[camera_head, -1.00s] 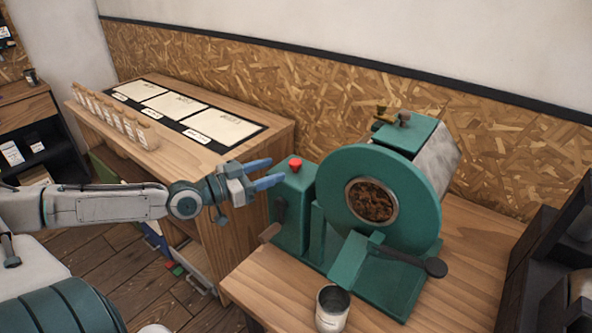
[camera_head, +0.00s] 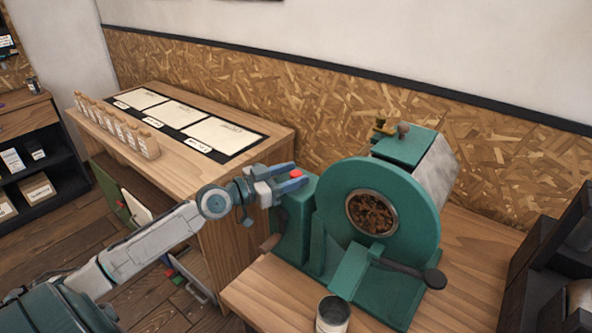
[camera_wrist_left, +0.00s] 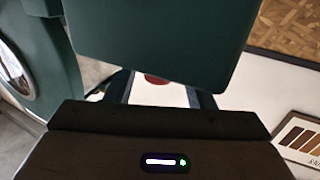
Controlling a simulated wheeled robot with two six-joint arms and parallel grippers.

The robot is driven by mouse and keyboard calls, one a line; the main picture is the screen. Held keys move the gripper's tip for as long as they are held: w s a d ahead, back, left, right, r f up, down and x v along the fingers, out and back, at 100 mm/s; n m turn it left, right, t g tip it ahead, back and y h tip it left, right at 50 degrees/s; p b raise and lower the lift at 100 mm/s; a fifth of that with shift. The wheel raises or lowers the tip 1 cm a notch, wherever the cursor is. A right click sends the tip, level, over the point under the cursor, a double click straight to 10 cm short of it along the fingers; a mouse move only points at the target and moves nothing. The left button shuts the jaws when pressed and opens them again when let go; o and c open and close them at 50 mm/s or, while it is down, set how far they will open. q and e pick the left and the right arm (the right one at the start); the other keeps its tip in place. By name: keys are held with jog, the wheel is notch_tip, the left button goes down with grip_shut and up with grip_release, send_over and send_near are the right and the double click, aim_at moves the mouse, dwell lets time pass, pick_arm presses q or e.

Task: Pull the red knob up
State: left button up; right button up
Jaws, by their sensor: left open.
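The red knob (camera_head: 296,174) sits on top of the green box at the left of the green roaster (camera_head: 333,170). My left gripper (camera_head: 298,176) is at the knob, its two fingers apart, with the knob showing between them. In the left wrist view, the knob (camera_wrist_left: 157,79) shows as a small red piece between the two fingers, partly hidden by the green box (camera_wrist_left: 155,40). I cannot tell whether a finger touches it. My right gripper is in neither view.
A metal cup (camera_head: 333,314) stands on the wooden table (camera_head: 262,296) in front of the roaster. A wooden counter (camera_head: 185,172) with cards and a row of small jars stands at the left. A black shelf (camera_head: 545,265) is at the right edge.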

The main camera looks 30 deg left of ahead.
pick_arm(q)
jog(key=shift+w+d, duration=0.25)
jog(key=shift+w, duration=0.2)
jog(key=shift+w+d, duration=0.15)
jog(key=shift+w, duration=0.05)
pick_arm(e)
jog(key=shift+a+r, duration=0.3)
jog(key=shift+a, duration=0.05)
